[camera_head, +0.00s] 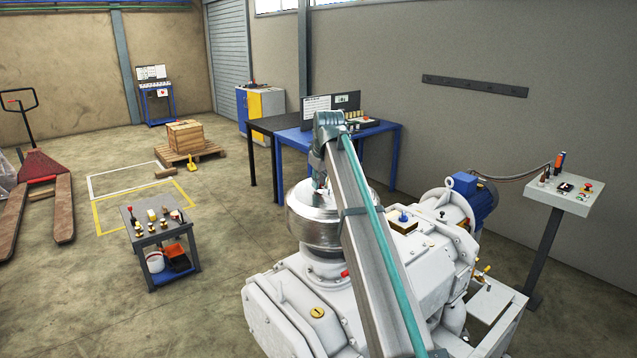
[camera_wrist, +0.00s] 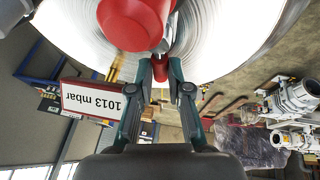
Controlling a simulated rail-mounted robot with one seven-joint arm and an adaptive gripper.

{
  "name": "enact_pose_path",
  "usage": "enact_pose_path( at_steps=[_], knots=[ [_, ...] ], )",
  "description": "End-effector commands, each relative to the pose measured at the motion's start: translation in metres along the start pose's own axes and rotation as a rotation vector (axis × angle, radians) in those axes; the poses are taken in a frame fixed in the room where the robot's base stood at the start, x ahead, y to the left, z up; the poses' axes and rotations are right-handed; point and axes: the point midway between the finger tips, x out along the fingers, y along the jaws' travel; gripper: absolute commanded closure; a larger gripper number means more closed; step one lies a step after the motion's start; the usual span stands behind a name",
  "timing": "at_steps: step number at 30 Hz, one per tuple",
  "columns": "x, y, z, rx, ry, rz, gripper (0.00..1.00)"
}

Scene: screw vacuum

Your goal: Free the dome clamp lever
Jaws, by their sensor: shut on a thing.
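The silver dome (camera_head: 322,222) sits on top of the white pump in the head view, partly hidden by my arm. In the wrist view the shiny dome (camera_wrist: 225,40) fills the top. A large red rounded part (camera_wrist: 132,24) stands in front of it. My gripper (camera_wrist: 160,68) has its two fingers closed in on a small red piece between them, which appears to be the dome clamp lever (camera_wrist: 160,92). The fingertips are at the dome's edge, and the far end of the lever is hard to make out. In the head view my gripper is mostly hidden by my arm.
The white pump body (camera_head: 290,310) with a blue motor (camera_head: 473,197) lies around and under the dome. A control stand (camera_head: 565,194) is at the right. A small cart (camera_head: 155,232) stands on open floor at the left. A sign reading 1013 mbar (camera_wrist: 90,100) shows upside down.

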Motion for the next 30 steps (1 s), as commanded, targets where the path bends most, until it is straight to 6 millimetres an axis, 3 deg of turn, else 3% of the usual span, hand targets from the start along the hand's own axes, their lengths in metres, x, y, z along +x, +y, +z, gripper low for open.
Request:
enact_pose_path(
  at_steps=[16,17,21,30],
  knots=[
    [0.0001,0.0016,0.0,0.033,-0.007,0.014,1.0],
    [0.0001,0.0016,0.0,0.033,-0.007,0.014,0.81],
    [0.0001,0.0016,0.0,0.033,-0.007,0.014,0.58],
    [-0.0004,0.0013,0.0,0.032,-0.007,0.013,0.58]
  ],
)
